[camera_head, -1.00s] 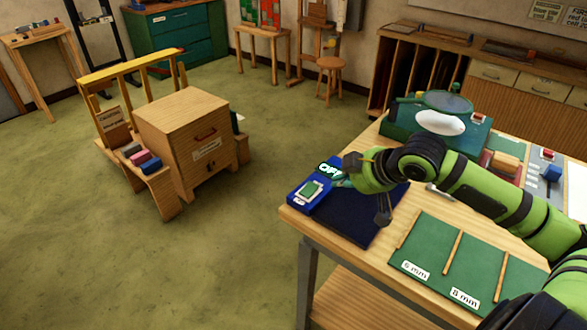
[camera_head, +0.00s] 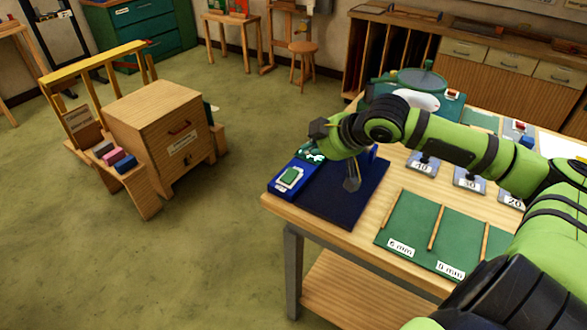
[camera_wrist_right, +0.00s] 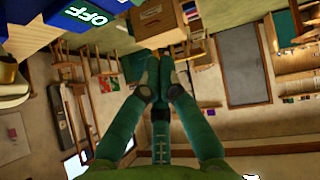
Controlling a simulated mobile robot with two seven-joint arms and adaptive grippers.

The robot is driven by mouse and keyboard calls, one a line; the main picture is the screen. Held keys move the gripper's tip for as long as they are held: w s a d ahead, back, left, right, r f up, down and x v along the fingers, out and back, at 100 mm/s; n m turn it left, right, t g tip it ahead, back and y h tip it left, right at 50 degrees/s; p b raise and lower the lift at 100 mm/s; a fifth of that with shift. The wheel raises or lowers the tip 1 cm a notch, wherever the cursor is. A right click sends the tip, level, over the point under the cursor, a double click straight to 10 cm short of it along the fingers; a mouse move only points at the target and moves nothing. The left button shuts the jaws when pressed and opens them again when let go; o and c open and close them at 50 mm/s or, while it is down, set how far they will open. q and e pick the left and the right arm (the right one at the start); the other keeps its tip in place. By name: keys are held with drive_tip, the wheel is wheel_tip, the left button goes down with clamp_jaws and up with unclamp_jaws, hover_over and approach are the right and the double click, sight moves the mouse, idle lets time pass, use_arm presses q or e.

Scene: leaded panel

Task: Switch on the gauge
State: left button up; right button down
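The gauge (camera_head: 290,177) is a blue box with a small pale-green screen, on a dark blue mat (camera_head: 340,213) at the table's near left corner. My right gripper (camera_head: 313,150) is over the gauge's far end, beside the lettering. In the wrist view its teal fingers (camera_wrist_right: 159,57) converge with tips together, nothing visible between them. I cannot tell whether they touch the gauge. My left gripper is out of view.
A green board (camera_head: 415,225) with wooden strips and mm labels lies right of the mat. A wooden box (camera_head: 160,125) stands on the floor at left, with clear floor before the table.

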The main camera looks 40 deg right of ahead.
drive_tip(key=p, duration=0.2)
hover_over(293, 179)
wheel_tip(293, 179, down, 5)
drive_tip(key=shift+a+f, duration=0.1)
drive_tip(key=shift+f, duration=0.05)
drive_tip(key=f, duration=0.1)
drive_tip(key=f+p, duration=0.1)
drive_tip(key=f, duration=0.1)
drive_tip(key=shift+w+d+f, duration=0.25)
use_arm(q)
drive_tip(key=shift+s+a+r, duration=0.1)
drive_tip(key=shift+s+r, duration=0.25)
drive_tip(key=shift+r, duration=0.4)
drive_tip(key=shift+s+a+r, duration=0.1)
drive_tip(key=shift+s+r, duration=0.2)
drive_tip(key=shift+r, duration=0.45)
use_arm(e)
drive_tip(key=shift+d+f, duration=0.1)
drive_tip(key=shift+f, duration=0.4)
